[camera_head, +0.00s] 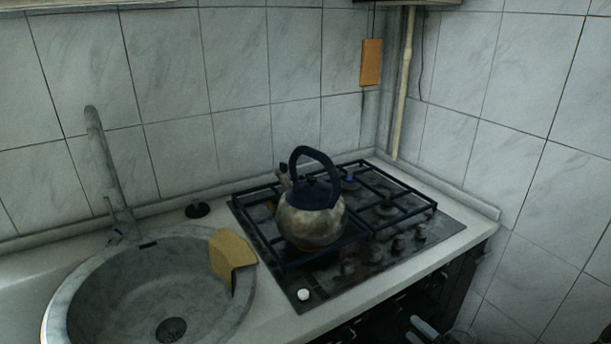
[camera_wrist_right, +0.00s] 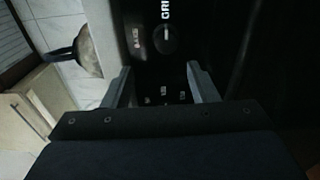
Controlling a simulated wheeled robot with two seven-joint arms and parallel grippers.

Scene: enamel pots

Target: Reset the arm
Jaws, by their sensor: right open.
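My right gripper (camera_head: 428,331) shows only in part at the bottom edge of the head view, low in front of the dark oven front. In the right wrist view its two fingers (camera_wrist_right: 158,76) stand apart with nothing between them. My left gripper is not in view. The task names no object. A worn metal kettle (camera_head: 310,222) with a dark blue handle stands upright on the gas hob (camera_head: 278,262), well apart from my right gripper.
A round stone sink (camera_head: 215,325) with a tap (camera_head: 97,150) lies at left, with a yellow-brown item (camera_head: 231,252) on its right rim. A dark panel with a knob (camera_wrist_right: 165,40) faces the right wrist camera. The tiled wall (camera_head: 555,215) bounds the right side.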

